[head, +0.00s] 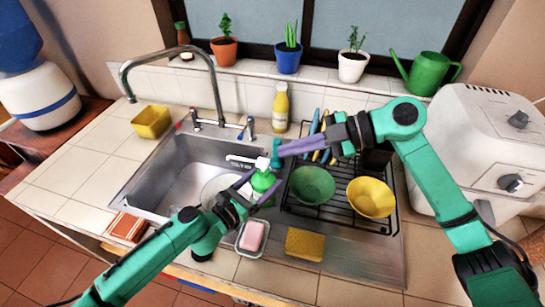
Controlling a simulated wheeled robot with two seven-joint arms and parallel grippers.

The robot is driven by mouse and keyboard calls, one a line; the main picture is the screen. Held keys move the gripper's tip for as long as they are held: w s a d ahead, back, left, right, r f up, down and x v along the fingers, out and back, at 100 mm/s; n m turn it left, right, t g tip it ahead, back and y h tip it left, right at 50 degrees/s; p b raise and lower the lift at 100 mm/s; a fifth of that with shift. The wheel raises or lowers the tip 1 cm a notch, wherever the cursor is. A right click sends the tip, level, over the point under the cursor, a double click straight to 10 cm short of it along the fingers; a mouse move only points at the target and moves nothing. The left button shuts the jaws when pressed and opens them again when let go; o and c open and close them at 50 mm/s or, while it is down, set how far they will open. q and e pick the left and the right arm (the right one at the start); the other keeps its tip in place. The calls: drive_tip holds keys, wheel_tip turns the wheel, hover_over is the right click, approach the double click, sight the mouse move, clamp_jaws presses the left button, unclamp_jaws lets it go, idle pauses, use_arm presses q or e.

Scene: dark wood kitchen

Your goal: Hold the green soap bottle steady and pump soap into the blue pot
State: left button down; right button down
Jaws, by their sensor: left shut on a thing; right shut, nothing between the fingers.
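The green soap bottle (263,181) stands by the right side of the sink, with a white spout (240,159) pointing left over the basin. My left gripper (247,190) is shut on the bottle's body from the lower left. My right gripper (281,150) is shut and empty, with its purple fingertips beside the teal upright part at the bottle's top; I cannot tell whether they touch it. A pale round dish (216,186) lies in the sink under the spout, partly hidden by my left arm. The only clearly blue pot (289,60) is a planter on the windowsill.
A drying rack holds a green bowl (312,185) and a yellow bowl (371,198). A soap dish with pink soap (252,236) and a yellow sponge (305,244) lie in front. The faucet (172,56) arches over the sink (162,180). A yellow bottle (281,108) stands behind.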

drive_tip(key=d+m+t, duration=0.1)
drive_tip(key=d+m, duration=0.1)
drive_tip(key=m, duration=0.1)
drive_tip(key=d+m+t+y, duration=0.1)
drive_tip(key=d+m, duration=0.1)
drive_tip(key=m, duration=0.1)
drive_tip(key=w+d+m, duration=0.1)
drive_tip(key=m, duration=0.2)
drive_tip(key=shift+w+d+f+t+y, duration=0.1)
drive_tip(key=shift+d+f+t+y, duration=0.1)
drive_tip(key=shift+d+t+y, duration=0.15)
drive_tip(key=w+a+f, duration=0.1)
drive_tip(key=a, duration=0.2)
drive_tip(key=w+a+f, duration=0.1)
drive_tip(key=a+f, duration=0.1)
drive_tip(key=a, duration=0.1)
drive_tip(key=w+a+f, duration=0.1)
drive_tip(key=a+f, duration=0.1)
drive_tip(key=a, duration=0.1)
drive_tip(key=shift+a+f, duration=0.15)
drive_tip(key=shift+f, duration=0.6)
